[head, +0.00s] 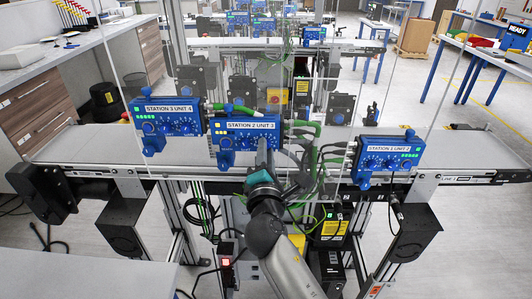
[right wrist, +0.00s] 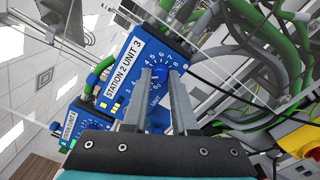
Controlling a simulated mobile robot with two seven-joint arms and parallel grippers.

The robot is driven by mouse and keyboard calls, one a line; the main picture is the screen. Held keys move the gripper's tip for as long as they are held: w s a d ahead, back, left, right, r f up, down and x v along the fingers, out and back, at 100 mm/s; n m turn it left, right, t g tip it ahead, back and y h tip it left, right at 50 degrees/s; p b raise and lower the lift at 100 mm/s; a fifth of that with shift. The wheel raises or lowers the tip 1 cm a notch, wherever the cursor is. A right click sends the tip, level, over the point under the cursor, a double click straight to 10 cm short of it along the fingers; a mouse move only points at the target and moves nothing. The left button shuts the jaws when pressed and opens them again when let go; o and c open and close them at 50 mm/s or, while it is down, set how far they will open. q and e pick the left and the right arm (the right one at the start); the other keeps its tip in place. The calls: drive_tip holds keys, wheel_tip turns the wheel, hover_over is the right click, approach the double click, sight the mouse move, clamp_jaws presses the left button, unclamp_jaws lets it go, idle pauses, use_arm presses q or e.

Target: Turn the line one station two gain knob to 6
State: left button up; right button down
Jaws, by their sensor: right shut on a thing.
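The blue control box labelled STATION 2 UNIT 3 (head: 243,125) stands at the middle of the front conveyor, and it also shows tilted in the right wrist view (right wrist: 124,66). My right gripper (head: 263,150) is at the right part of its face and hides the dial there. In the right wrist view my right gripper (right wrist: 160,80) has its two fingers closed on a blue knob (right wrist: 160,73) of this box. White scale numbers ring the knob. The pointer and the knob's name cannot be read clearly. My left gripper is not in view.
A blue box labelled STATION 3 UNIT 4 (head: 167,117) stands to the left and one labelled STATION 1 UNIT 2 (head: 389,152) to the right. Green-sleeved cables (head: 310,160) hang close to the right of my gripper. The conveyor (head: 85,150) is bare at the far left.

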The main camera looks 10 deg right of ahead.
drive_tip(key=shift+r, duration=0.1)
drive_tip(key=c, duration=0.7)
unclamp_jaws()
drive_tip(key=shift+s, duration=0.1)
drive_tip(key=b+v, duration=0.1)
drive_tip(key=v, duration=1.1)
